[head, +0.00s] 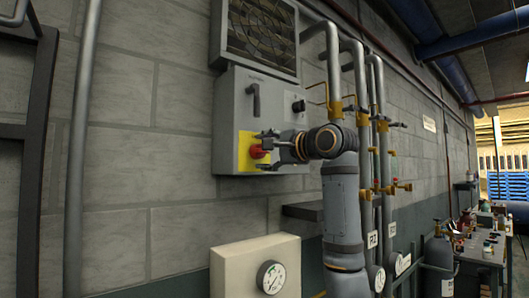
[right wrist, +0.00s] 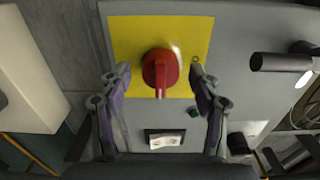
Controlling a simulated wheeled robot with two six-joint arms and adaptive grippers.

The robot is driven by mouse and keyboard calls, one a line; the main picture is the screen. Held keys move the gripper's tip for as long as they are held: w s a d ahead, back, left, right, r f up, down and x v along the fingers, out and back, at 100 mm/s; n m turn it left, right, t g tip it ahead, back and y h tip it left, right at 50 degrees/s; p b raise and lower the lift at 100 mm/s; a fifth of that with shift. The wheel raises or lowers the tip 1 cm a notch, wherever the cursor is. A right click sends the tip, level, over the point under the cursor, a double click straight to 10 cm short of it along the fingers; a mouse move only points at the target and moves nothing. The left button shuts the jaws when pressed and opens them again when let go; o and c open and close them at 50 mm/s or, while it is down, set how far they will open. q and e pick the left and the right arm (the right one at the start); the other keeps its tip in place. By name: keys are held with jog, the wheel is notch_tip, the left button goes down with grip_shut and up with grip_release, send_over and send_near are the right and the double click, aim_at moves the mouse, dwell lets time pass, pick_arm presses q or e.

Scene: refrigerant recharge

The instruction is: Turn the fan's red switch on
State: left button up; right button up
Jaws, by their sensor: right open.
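The fan's red switch (head: 258,152) sits on a yellow plate (head: 246,163) on the grey control box (head: 231,108), below the wall fan (head: 262,35). In the right wrist view the red switch (right wrist: 160,70) is a round knob with a grip bar, centred on the yellow plate (right wrist: 130,35). My right gripper (head: 262,148) is at the switch. In the right wrist view its two fingers (right wrist: 160,82) are open, one to each side of the knob, with gaps between. I cannot tell whether the fingertips reach past the knob's face. My left gripper is not in view.
A black handle (head: 253,100) and a small black knob (head: 298,106) are on the same box. Pipes with yellow fittings (head: 336,108) rise to the right. A cream box with a gauge (head: 240,268) is below. A cluttered bench (head: 482,250) stands far right.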

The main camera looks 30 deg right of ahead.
jog(key=s, duration=1.2)
jog(key=shift+d, duration=0.45)
